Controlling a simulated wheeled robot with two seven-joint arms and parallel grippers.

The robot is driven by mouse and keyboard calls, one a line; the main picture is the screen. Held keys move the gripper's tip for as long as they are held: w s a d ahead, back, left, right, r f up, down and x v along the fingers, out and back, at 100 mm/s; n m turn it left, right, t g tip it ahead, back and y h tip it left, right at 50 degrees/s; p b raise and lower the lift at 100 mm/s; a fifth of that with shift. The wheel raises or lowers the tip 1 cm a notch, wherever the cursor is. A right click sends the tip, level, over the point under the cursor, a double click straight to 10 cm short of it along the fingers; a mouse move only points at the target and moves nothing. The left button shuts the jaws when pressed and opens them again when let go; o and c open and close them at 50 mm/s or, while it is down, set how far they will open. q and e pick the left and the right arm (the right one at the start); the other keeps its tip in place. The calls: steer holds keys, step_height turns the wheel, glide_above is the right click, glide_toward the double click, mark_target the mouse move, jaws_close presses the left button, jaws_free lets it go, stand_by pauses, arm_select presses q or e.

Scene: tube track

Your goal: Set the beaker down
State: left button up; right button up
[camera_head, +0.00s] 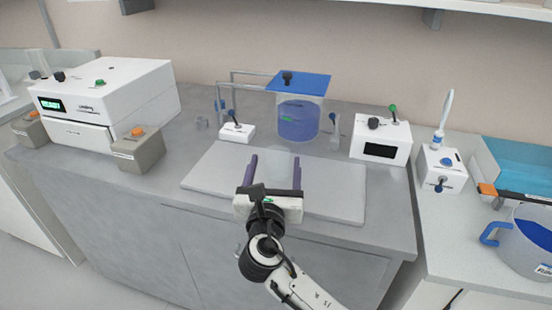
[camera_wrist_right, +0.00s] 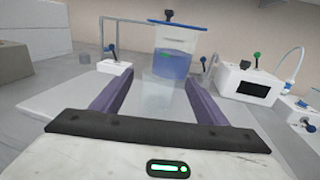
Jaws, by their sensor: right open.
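A clear, faint beaker (camera_head: 280,163) stands upright on the pale grey board (camera_head: 335,190), near the board's back edge. Its outline is hard to make out. My right gripper (camera_head: 273,172) is low over the board, with its two purple fingers open on either side of the beaker. In the right wrist view the beaker (camera_wrist_right: 163,92) shows beyond and between the fingertips (camera_wrist_right: 163,88), with space beside the fingers. Whether a finger touches it is hard to tell. My left gripper is not in view.
A tank (camera_head: 300,120) with blue liquid and a blue lid stands just behind the board. A small white switch box (camera_head: 238,132) is left of it, and a white box with a dark display (camera_head: 380,142) right. A white machine (camera_head: 105,100) stands left. The board's right part is clear.

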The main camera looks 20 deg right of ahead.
steer(key=v, duration=0.8)
steer(key=shift+s+a, duration=0.1)
steer(key=shift+s, duration=0.2)
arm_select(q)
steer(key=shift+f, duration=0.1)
